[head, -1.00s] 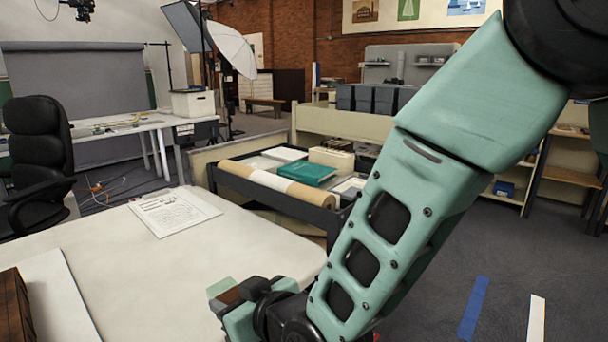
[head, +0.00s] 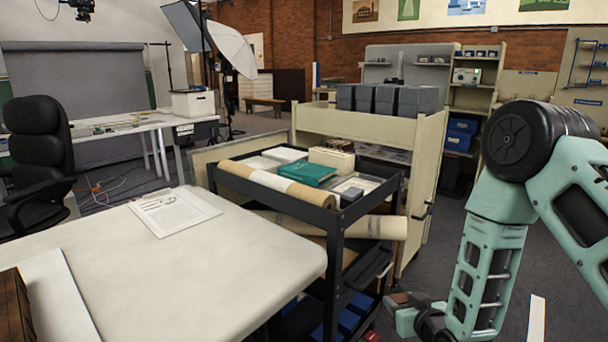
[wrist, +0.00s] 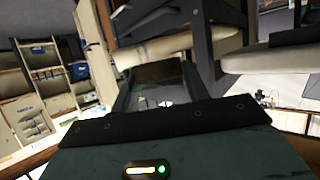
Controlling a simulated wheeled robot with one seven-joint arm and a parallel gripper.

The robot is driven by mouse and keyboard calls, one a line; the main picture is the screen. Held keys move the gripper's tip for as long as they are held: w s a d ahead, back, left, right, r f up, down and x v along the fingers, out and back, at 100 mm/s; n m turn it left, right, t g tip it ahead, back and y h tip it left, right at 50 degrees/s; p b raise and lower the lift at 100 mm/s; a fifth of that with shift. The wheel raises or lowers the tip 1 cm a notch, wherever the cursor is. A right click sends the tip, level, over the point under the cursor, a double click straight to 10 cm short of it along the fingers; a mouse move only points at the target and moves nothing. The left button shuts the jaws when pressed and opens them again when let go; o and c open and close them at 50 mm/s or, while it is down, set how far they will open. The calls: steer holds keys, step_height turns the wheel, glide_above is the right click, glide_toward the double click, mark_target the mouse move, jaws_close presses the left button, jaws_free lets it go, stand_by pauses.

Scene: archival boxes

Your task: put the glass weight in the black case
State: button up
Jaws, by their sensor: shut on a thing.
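My gripper (head: 400,308) is low at the right of the head view, beside the dark cart and clear of the white table. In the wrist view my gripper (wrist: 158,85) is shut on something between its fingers. Small pale glints (wrist: 164,102) show there. This looks like the clear glass weight, but its shape is hard to make out. In the head view the held thing is too small and hidden to tell. I cannot pick out the black case with certainty in either view.
The dark cart (head: 336,226) carries a teal box (head: 306,173), paper rolls and pale boxes. The white table (head: 120,270) holds a printed sheet (head: 175,211). A cream shelf unit (head: 425,180) with grey boxes stands behind. Grey floor is open at the lower right.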

steer(key=s+d+f+m+h, duration=0.2)
steer(key=d+f, duration=0.2)
steer(key=d, duration=0.6)
steer(key=s+r+p, duration=0.2)
steer(key=r+p, duration=0.5)
steer(key=r, duration=0.1)
steer(key=s+r+p, duration=0.2)
steer(key=r+p, duration=0.5)
steer(key=r, duration=0.2)
steer(key=shift+s+r+p, duration=0.15)
steer(key=shift+s+p, duration=0.1)
steer(key=shift+p, duration=0.1)
